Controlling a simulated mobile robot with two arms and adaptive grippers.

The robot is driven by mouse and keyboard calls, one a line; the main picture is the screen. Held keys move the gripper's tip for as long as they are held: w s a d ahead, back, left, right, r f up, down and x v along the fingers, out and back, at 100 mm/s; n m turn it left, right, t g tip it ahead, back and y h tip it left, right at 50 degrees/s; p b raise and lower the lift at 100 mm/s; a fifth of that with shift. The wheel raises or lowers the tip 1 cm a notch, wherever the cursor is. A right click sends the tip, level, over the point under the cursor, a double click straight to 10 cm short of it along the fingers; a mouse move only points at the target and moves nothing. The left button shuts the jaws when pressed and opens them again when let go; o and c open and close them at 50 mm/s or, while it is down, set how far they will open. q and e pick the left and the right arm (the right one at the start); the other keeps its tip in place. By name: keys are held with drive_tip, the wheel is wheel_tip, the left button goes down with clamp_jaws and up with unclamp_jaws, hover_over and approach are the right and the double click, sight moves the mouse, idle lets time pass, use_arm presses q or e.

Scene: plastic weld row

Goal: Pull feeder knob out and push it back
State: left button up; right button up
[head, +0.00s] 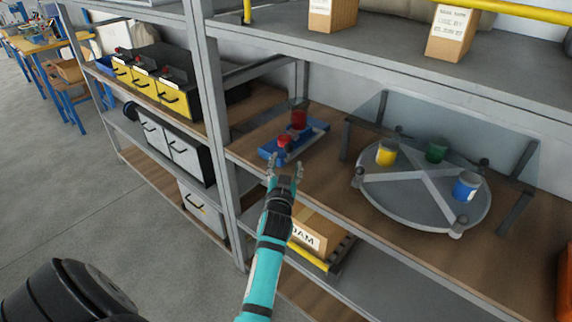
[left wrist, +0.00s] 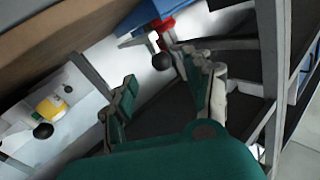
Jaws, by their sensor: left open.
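The feeder is a blue unit (head: 312,134) with red parts (head: 298,119) on the wooden middle shelf. In the left wrist view its blue body (left wrist: 143,14) and a red part (left wrist: 161,23) show at the top. A round black knob (left wrist: 162,62) sits below the red part, beside a short pale rod. My left gripper (head: 285,162) is at the near end of the feeder, with its fingers pointing at it. In the left wrist view the gripper (left wrist: 156,78) is open, with the knob near the gap between its fingertips. In the head view I cannot make out the knob. My right gripper is not in view.
A grey round turntable (head: 400,201) with yellow, green and blue cans stands to the right on the same shelf. A cardboard box (head: 318,232) is on the shelf below. A grey rack post (head: 213,110) stands left of the feeder. Yellow-fronted drawers (head: 144,80) lie beyond it.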

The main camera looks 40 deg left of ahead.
use_arm(q)
drive_tip(key=shift+c, duration=1.1)
drive_tip(key=shift+s+d+f+n+h, duration=0.2)
drive_tip(key=shift+s+d+n+h, duration=0.1)
drive_tip(key=shift+n, duration=0.3)
drive_tip(key=shift+c, duration=1.1)
drive_tip(key=s+n, duration=0.1)
drive_tip(key=n, duration=0.1)
drive_tip(key=s+n+t+p, duration=0.1)
drive_tip(key=n, duration=0.2)
drive_tip(key=s+d+n, duration=0.1)
drive_tip(key=n, duration=0.2)
drive_tip(key=shift+s+f+t+h+p, duration=0.3)
drive_tip(key=shift+f+h, duration=0.05)
drive_tip(key=shift+h, duration=0.05)
clamp_jaws()
drive_tip(key=s+a+n+y+p, duration=0.15)
drive_tip(key=s+n, duration=0.45)
drive_tip(key=n, duration=0.6)
drive_tip(key=shift+n+y, duration=0.4)
drive_tip(key=shift+y, duration=0.05)
drive_tip(key=x, duration=0.4)
drive_tip(key=d+b+x, duration=0.1)
drive_tip(key=x, duration=0.3)
drive_tip(key=w+f+b+x, duration=0.1)
drive_tip(key=x, duration=0.3)
drive_tip(key=shift+w, duration=0.35)
